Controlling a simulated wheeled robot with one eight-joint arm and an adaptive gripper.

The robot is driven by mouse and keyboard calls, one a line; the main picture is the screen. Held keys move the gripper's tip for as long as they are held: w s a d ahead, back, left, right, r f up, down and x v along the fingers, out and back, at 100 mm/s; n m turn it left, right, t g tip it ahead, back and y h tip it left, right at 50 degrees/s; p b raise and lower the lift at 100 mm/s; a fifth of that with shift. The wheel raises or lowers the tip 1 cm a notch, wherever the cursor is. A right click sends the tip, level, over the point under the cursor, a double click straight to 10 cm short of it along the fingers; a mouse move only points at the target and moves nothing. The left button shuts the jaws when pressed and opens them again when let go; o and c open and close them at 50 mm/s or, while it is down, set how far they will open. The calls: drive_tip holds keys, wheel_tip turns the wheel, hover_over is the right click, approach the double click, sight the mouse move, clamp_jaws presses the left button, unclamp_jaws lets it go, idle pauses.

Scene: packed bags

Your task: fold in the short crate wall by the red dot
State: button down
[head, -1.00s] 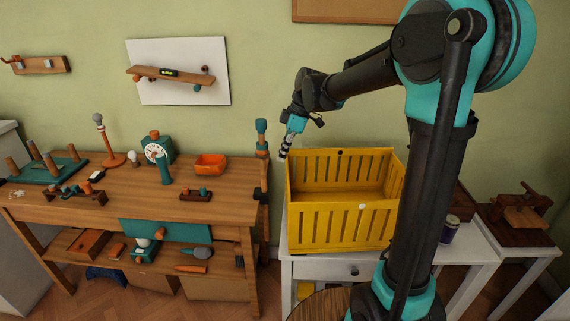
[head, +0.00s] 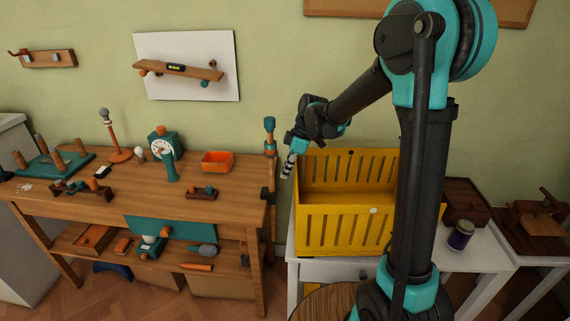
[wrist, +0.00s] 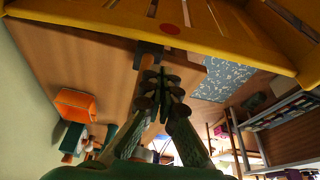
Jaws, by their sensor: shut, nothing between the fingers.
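The yellow slatted crate (head: 335,239) stands on a white table, its long walls upright. Its left short wall is seen nearly edge-on in the head view. The wrist view shows a yellow crate wall (wrist: 225,40) across the top, with the red dot (wrist: 170,28) on it. My gripper (head: 287,172) hangs just outside the crate's left end, fingers pointing down. In the wrist view my gripper (wrist: 163,80) is shut and empty, its fingertips close to the wall in the picture; I cannot tell whether they touch it.
A wooden workbench (head: 120,205) stands close on the left, with an upright clamp (head: 269,140) at its near edge and an orange tray (head: 217,161) on top. A purple jar (head: 461,235) stands right of the crate, near a brown box (head: 467,203).

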drive_tip(key=shift+d, duration=1.2)
drive_tip(key=shift+d, duration=0.15)
